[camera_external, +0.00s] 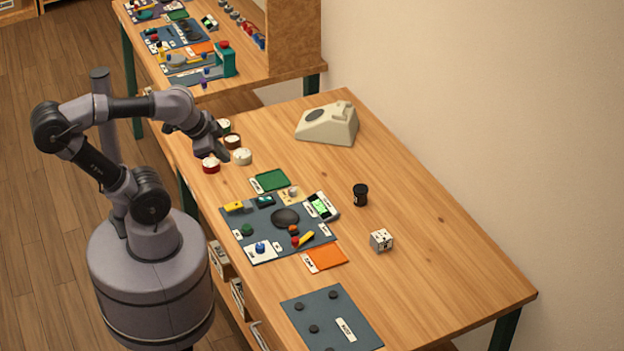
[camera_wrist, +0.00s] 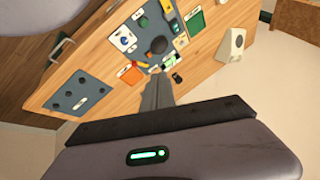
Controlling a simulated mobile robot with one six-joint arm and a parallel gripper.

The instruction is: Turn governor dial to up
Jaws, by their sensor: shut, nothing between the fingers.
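A slate panel (camera_external: 262,217) on the table carries several small controls. Two look like dials: a blue knob on a white plate (camera_external: 260,247) at its front left corner, and a pale knob on a beige plate (camera_external: 293,194) at its back edge. The labels are too small to read, so I cannot tell which is the governor dial or where it points. The blue knob also shows in the wrist view (camera_wrist: 124,38). My gripper (camera_external: 225,156) is shut and empty, above the table's back left part, apart from the panel. Its fingers also show in the wrist view (camera_wrist: 157,78).
Several round red, white and dark pieces (camera_external: 242,157) stand close to my gripper. A beige phone (camera_external: 328,124) is at the back. A black cup (camera_external: 361,195) and a white cube (camera_external: 381,240) stand right of the panel. The table's right side is clear.

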